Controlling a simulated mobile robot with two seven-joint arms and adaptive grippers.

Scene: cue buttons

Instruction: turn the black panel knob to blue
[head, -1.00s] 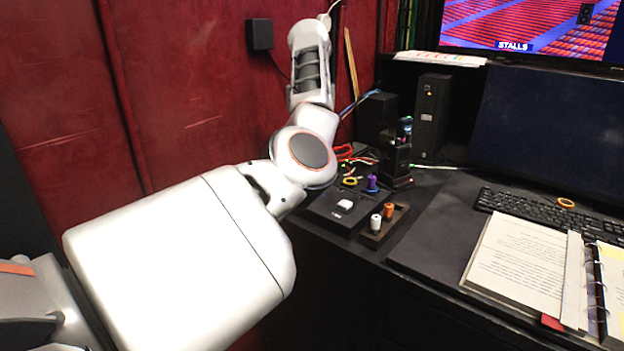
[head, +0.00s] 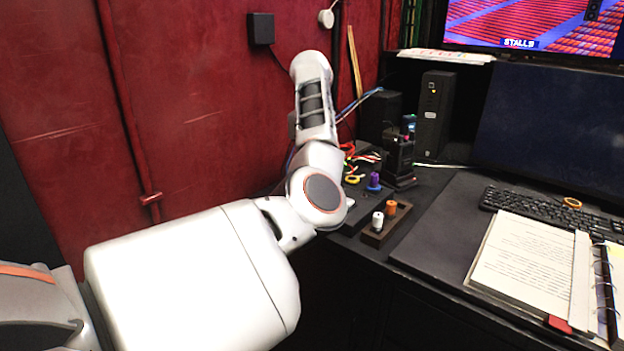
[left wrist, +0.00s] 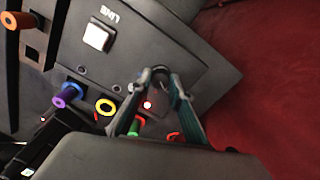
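In the left wrist view the black knob (left wrist: 160,74) stands on a dark grey panel (left wrist: 200,62), near its right part. My left gripper (left wrist: 160,80) has its two fingertips apart, one on each side of the knob. I cannot tell whether they touch it. The knob's pointer and any blue mark are not readable. A small red light (left wrist: 147,105) glows on the panel between the fingers. In the head view my left arm covers the gripper, the knob and most of the panel. My right gripper is in neither view.
A white button (left wrist: 97,36) labelled LINE sits on the panel. Purple (left wrist: 68,95) and orange (left wrist: 20,20) spools and a yellow ring (left wrist: 105,106) are nearby. In the head view a white spool (head: 377,219), a keyboard (head: 530,208) and a binder (head: 530,250) lie to the right.

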